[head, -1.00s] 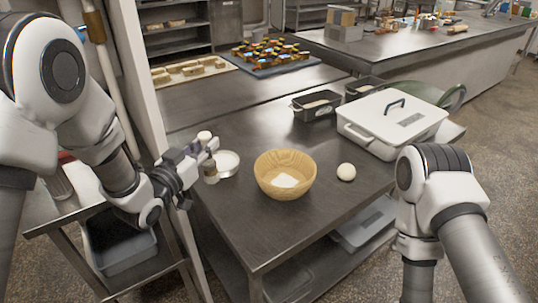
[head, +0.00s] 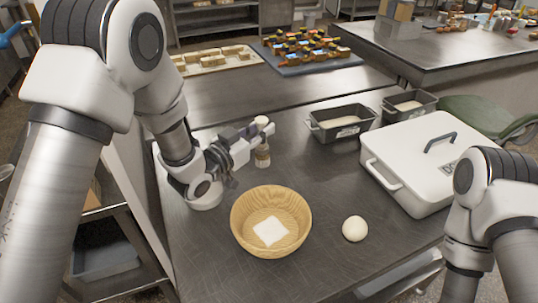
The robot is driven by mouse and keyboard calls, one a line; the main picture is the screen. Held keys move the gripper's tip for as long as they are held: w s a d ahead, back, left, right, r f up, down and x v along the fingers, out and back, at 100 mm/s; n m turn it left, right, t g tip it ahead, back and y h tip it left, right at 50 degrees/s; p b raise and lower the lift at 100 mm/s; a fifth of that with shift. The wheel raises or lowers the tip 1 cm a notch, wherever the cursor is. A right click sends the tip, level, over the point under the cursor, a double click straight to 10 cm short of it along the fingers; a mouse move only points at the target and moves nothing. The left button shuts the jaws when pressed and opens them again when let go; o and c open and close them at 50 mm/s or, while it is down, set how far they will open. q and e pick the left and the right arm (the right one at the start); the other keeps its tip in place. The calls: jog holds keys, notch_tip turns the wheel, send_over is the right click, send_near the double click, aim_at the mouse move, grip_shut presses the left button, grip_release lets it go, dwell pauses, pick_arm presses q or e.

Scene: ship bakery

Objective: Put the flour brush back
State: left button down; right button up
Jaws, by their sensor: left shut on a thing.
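My left gripper (head: 256,133) is shut on the flour brush (head: 262,157). The brush is short and upright, with a pale knob on top and tan bristles pointing down. It is over the steel table, just behind the wooden bowl (head: 241,235). I cannot tell whether its bristles touch the table. The bowl holds a white patch that looks like flour or a cloth. The white dish seen earlier beside the brush is not clearly visible and may be behind my left wrist. My right arm is at the right edge; its gripper is out of view.
A dough ball (head: 355,229) lies right of the bowl. A white lidded box (head: 414,160) and two dark tins (head: 343,124) stand behind and right. A tray of small pastries (head: 305,48) is at the back. The table's middle, right of the brush, is clear.

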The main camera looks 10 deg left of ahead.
aim_at(258, 153)
pick_arm(q)
jog(key=shift+s+a+f, duration=0.2)
jog(key=shift+s+f, duration=0.2)
jog(key=shift+f, duration=0.25)
jog(key=f, duration=0.3)
jog(key=w+f, duration=0.1)
jog(key=f, duration=0.1)
jog(key=shift+d, duration=0.35)
jog(key=shift+s+a+r, duration=0.1)
jog(key=shift+s+a, duration=0.05)
jog(key=shift+s, duration=0.1)
jog(key=c, duration=1)
grip_release()
jog(key=shift+w+f, duration=0.15)
jog(key=shift+f, duration=0.1)
jog(key=shift+r, duration=0.15)
